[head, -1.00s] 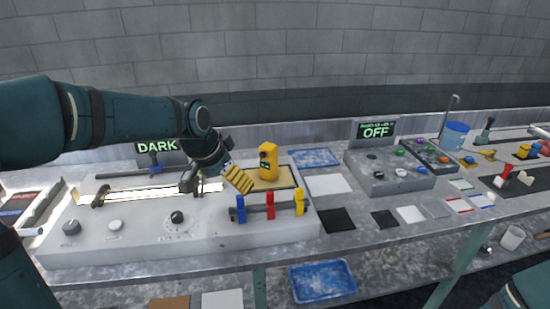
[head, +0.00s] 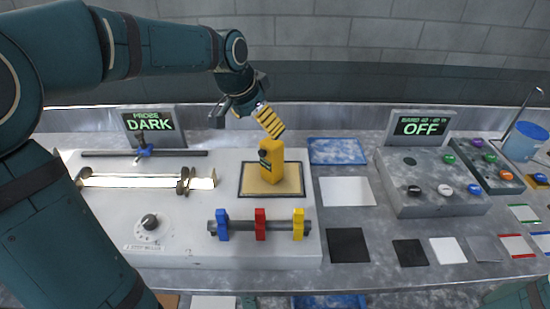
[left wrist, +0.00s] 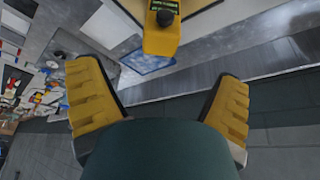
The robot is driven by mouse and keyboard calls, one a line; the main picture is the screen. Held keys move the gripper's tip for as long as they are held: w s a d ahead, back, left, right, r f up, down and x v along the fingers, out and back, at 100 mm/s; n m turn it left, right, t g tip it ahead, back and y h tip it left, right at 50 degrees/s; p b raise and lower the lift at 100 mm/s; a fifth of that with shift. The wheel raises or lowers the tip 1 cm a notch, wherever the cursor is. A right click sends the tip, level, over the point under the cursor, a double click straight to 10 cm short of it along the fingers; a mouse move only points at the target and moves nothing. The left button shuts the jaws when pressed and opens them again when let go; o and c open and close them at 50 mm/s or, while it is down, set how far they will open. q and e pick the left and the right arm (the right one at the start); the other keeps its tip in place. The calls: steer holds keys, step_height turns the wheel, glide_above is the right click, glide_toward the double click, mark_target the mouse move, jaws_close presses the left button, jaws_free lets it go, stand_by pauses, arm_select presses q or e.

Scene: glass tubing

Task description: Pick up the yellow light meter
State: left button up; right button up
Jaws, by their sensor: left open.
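The yellow light meter (head: 271,163) stands upright on a tan pad with a dark border (head: 289,181), on top of the grey console. It has a small dark display and a black knob on it. It also shows at the top of the left wrist view (left wrist: 161,32), beyond the fingers and cut by the frame edge. My left gripper (head: 269,121) is open and empty, just above the meter in the head view. Its yellow fingers are wide apart in the left wrist view (left wrist: 160,82), and the meter is not between them. My right gripper is not in view.
A rail with blue, red and yellow clamps (head: 260,226) stands in front of the pad. The DARK display (head: 150,124) and a bright glass tube lie left. A blue tray (head: 336,151), a white sheet (head: 346,191) and a button box (head: 432,183) lie right.

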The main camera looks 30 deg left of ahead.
mark_target(268, 144)
arm_select(q)
steer(key=b+x, duration=0.1)
steer(key=x, duration=0.5)
steer(key=shift+f, duration=0.2)
steer(key=b+x, duration=0.1)
steer(key=x, duration=0.4)
steer(key=shift+c, duration=0.5)
steer(key=c, duration=1.3)
